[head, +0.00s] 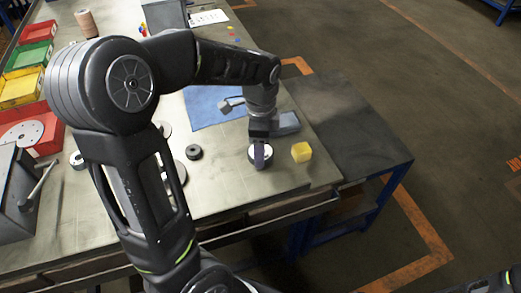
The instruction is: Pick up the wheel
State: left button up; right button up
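A small round wheel with a pale rim (270,158) lies on the workbench near its front right part. My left gripper (260,156) points down right at this wheel, and its finger covers the wheel's middle. Only one finger shows clearly, so I cannot tell whether it is open or closed on the wheel. A smaller dark ring-like wheel (194,153) lies to the left on the bench. My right gripper is out of view; only a bit of dark arm shows at the bottom right corner.
A blue mat (203,108) lies behind. Green, yellow and red bins (24,89) stand at the left. A grey machine with a lever (14,195) is at the front left. My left arm hides part of the bench.

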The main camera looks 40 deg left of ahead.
pick_arm(q)
notch_tip(320, 180, up, 9)
jog(key=shift+r, duration=0.15)
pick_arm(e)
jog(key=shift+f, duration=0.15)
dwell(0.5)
